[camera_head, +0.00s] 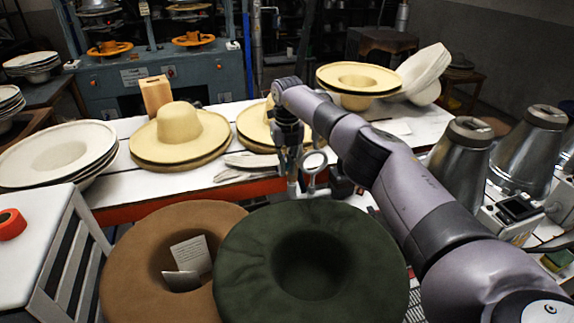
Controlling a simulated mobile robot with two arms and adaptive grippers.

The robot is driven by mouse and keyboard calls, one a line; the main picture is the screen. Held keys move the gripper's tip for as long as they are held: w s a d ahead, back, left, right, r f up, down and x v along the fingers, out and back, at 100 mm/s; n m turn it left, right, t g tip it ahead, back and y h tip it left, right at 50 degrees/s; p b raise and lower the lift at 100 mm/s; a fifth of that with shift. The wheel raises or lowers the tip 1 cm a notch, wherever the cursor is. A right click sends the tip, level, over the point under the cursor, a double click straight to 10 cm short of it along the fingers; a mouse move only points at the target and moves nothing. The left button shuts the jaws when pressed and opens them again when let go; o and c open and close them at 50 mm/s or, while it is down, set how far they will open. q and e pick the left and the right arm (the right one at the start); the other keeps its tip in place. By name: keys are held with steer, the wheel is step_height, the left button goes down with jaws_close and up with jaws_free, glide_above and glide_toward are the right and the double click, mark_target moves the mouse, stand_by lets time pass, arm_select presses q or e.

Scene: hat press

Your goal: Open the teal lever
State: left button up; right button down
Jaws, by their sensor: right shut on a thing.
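My right arm comes in from the right and reaches across the middle. My right gripper (296,185) points down just behind the dark green hat and in front of the white table. It is shut on a small part, seemingly the teal lever, which is mostly hidden by the fingers. A grey ring-shaped part (314,163) shows beside the gripper; I cannot tell what it belongs to. The lever's colour and how far it is turned cannot be made out. My left gripper is not in view.
A dark green hat (365,250) and a brown hat (125,265) with paper cards lie in front. Cream hats (180,130) stand on the white table (125,190) behind. Metal cones (462,165) are at right, a grey slatted stand (45,225) at left. A teal press machine (195,70) stands behind.

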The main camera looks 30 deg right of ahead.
steer(key=c, duration=1.7)
jaws_free()
step_height(320, 180, up, 12)
steer(key=shift+s, duration=0.1)
